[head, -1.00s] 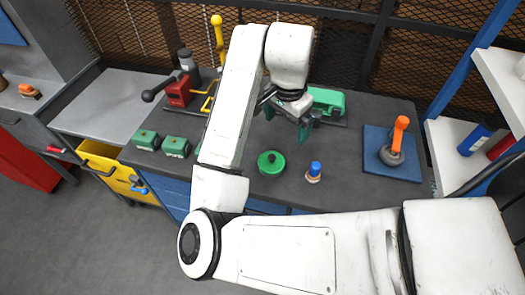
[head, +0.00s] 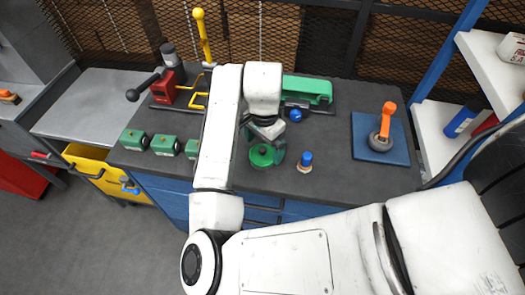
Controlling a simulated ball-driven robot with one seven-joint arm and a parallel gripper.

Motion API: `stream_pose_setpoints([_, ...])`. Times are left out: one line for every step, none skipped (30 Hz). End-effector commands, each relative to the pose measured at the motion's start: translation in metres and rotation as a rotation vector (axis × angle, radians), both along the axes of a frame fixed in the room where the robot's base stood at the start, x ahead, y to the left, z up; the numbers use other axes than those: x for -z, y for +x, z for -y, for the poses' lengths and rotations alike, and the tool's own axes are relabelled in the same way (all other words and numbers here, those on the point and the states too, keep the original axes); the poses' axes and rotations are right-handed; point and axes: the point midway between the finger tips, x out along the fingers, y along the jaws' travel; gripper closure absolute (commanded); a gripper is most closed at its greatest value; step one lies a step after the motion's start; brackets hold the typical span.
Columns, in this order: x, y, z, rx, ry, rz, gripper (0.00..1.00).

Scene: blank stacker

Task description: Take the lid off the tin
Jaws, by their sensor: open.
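The tin with its green lid (head: 262,156) stands on the dark grey bench top near the front edge. The lid is round with a small knob on top, and little of the tin's side shows. My gripper (head: 266,157) is open, with its fingers reaching down around the lid. One finger shows at the lid's right side. The other is hard to make out, and I cannot tell whether either touches the lid.
A blue-topped stamp or brush (head: 305,163) stands close to the right of the tin. Green blocks (head: 165,145) are at left, a red lever device (head: 165,87) at back left, a green holder (head: 307,89) behind. An orange-handled tool (head: 384,127) rests on a blue mat (head: 359,143).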

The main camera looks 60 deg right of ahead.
Motion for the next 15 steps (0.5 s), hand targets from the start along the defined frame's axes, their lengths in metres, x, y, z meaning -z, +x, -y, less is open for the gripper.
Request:
stream_pose_setpoints([0.006, -0.001, 0.0, 0.0, 0.001, -0.003, 0.0])
stream_pose_setpoints([0.009, -0.001, 0.0, 0.001, 0.0, -0.003, 0.0])
stream_pose_setpoints([0.012, -0.001, 0.001, 0.001, -0.001, -0.001, 0.0])
stream_pose_setpoints([0.014, 0.0, 0.0, 0.001, -0.001, -0.001, 0.0])
stream_pose_setpoints([0.016, 0.0, 0.0, 0.001, -0.001, -0.001, 0.0])
stream_pose_setpoints([0.017, -0.001, 0.0, 0.001, 0.0, -0.001, 0.0])
stream_pose_setpoints([0.018, -0.001, 0.0, 0.002, 0.0, 0.0, 0.0])
stream_pose_setpoints([0.018, -0.001, 0.0, 0.002, 0.0, 0.0, 0.0])
stream_pose_setpoints([0.018, 0.0, 0.0, 0.002, 0.0, 0.0, 0.0])
stream_pose_setpoints([0.018, 0.0, 0.001, 0.002, -0.001, 0.0, 0.0])
stream_pose_setpoints([0.018, 0.0, 0.001, 0.002, -0.001, 0.0, 0.0])
stream_pose_setpoints([0.018, 0.0, 0.001, 0.002, -0.001, 0.0, 0.0])
stream_pose_setpoints([0.017, 0.0, 0.001, 0.002, -0.001, 0.0, 0.03])
stream_pose_setpoints([0.017, 0.0, 0.001, 0.002, -0.001, 0.0, 0.06])
stream_pose_setpoints([0.017, 0.0, 0.001, 0.002, -0.001, 0.0, 0.1])
